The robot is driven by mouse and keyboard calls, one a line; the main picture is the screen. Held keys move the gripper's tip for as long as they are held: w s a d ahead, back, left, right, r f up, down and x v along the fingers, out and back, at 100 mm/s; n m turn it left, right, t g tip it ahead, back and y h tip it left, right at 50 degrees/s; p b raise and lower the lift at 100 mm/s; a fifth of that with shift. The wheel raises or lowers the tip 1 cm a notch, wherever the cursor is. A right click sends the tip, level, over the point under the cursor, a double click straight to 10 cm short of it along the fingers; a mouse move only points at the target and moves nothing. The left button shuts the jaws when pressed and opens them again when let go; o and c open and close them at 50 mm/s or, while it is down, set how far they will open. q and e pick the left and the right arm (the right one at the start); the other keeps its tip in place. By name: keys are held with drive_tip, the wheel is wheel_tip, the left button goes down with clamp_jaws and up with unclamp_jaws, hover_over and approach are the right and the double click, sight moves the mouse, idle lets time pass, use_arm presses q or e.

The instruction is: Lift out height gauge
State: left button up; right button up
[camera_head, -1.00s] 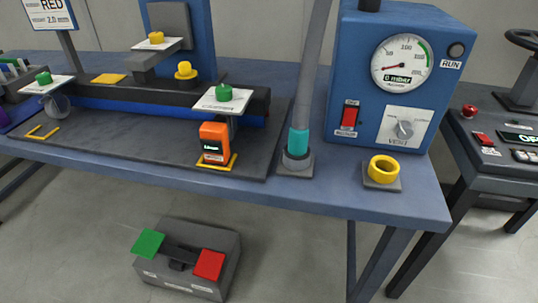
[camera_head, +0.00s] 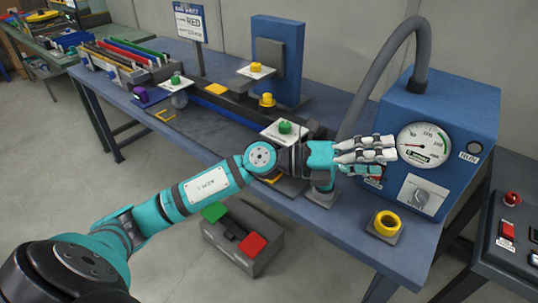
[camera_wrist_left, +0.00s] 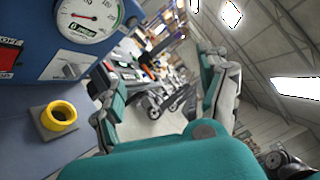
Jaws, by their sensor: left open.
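My left gripper (camera_head: 366,152) is open and empty, its fingers pointing right in front of the blue vacuum box (camera_head: 440,120). The wrist view also shows the spread teal and grey fingers (camera_wrist_left: 160,78) with nothing between them. The orange block with a small display, which looks like the height gauge, is mostly or wholly hidden behind my left forearm at the front of the dark chassis plate (camera_head: 215,135). A green knob on a white plate (camera_head: 286,129) shows just above my wrist. My right gripper is not in view.
A yellow ring on a grey pad (camera_head: 387,223) sits near the table's front right; the wrist view shows it too (camera_wrist_left: 58,115). A grey hose (camera_head: 385,70) curves up to the box. A toolbox with green and red flaps (camera_head: 243,238) stands on the floor below.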

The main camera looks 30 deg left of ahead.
use_arm(q)
drive_tip(key=w+a+f+m+g+y+p, duration=0.1)
drive_tip(key=a+g+y, duration=0.1)
drive_tip(key=a+y, duration=0.95)
drive_tip(key=w+a+f+m+g+y+p, duration=0.15)
drive_tip(key=a+y, duration=0.35)
drive_tip(key=a, duration=1.3)
drive_tip(key=shift+n+g, duration=0.25)
drive_tip(key=shift+g, duration=0.3)
drive_tip(key=p+x, duration=0.1)
drive_tip(key=x, duration=1)
drive_tip(key=shift+s+f, duration=0.1)
drive_tip(key=shift+f, duration=0.55)
drive_tip(key=p+x, duration=0.2)
drive_tip(key=x, duration=0.2)
drive_tip(key=shift+s+a+f, duration=0.1)
drive_tip(key=shift+f, duration=0.15)
drive_tip(key=shift+w+f, duration=0.25)
drive_tip(key=shift+f, duration=0.2)
drive_tip(key=c, duration=1.4)
drive_tip(key=shift+c, duration=0.2)
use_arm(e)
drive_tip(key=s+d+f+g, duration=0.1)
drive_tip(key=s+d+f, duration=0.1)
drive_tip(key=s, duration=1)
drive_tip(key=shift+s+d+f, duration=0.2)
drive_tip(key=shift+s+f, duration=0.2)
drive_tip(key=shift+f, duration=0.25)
